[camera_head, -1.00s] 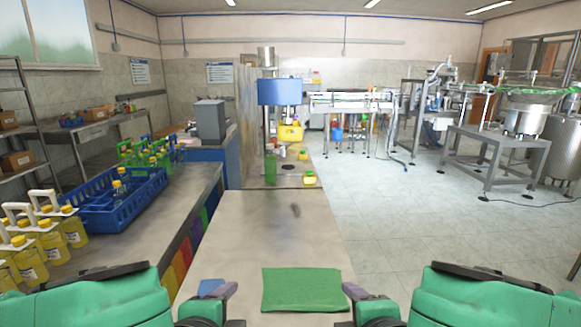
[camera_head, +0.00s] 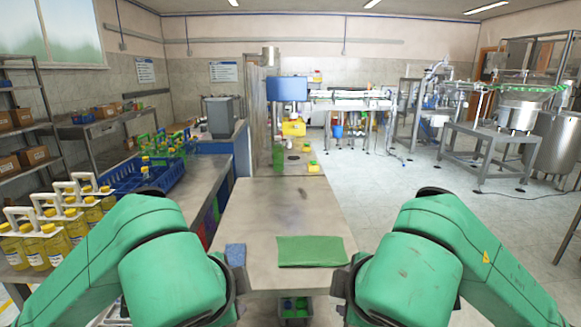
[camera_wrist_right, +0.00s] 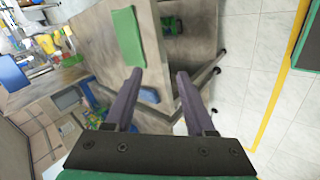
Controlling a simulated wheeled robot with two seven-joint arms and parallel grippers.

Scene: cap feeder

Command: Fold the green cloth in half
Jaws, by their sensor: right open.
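The green cloth (camera_head: 311,251) lies flat near the front edge of the bare tabletop in the head view, a rectangle with its long side across the table. It also shows in the right wrist view (camera_wrist_right: 127,37), beyond the fingertips. My right gripper (camera_wrist_right: 156,73) is open and empty, held apart from the cloth. In the head view both my forearms are raised on either side of the table, and their fingers cannot be seen. My left gripper's fingers are in no view.
A small blue item (camera_head: 236,255) lies left of the cloth on the table (camera_head: 285,205). A blue crate (camera_head: 152,180) with bottles and several yellow bottles (camera_head: 56,248) stand on the left bench. A bin with green items (camera_head: 295,307) sits below the table's front edge.

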